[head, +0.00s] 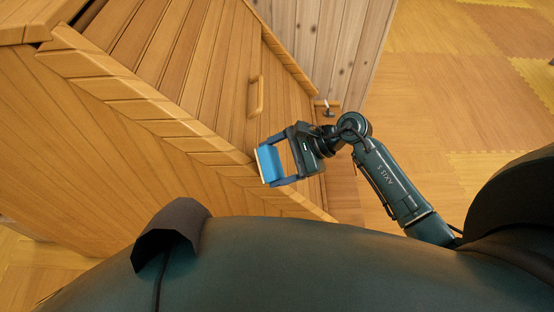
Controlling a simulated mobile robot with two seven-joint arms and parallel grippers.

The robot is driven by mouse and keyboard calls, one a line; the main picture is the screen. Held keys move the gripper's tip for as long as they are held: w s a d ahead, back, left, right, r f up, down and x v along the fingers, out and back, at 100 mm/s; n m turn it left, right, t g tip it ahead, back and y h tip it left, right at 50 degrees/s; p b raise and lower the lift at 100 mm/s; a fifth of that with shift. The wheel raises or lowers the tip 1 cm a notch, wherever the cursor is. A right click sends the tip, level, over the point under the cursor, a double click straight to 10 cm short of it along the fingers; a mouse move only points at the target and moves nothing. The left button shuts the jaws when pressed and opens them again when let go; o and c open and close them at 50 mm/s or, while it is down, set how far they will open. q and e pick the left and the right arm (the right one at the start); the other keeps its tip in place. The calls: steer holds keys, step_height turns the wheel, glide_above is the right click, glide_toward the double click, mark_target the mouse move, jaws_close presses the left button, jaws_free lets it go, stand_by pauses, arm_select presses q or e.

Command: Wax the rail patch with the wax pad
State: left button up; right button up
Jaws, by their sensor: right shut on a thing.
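The wax pad (271,165) is a blue block with a pale strip along its left face. My right gripper (268,163) is shut on it, one dark finger at its upper end and one at its lower end. The pad appears beside the lower edge trim of the wooden cabinet (150,98); I cannot tell whether it touches. No separate rail patch can be made out; part of the trim lies hidden behind the pad and gripper. My left gripper is out of view.
A wooden handle (256,96) stands out from the slatted cabinet face above the pad. A small metal fitting on a wooden block (327,107) sits just above my right wrist. A pale knotty plank panel (330,45) stands behind. Wooden floor (440,90) at right is clear.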

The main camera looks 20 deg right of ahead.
steer(key=shift+b+x, duration=0.55)
steer(key=shift+x, duration=0.25)
steer(key=shift+r, duration=0.1)
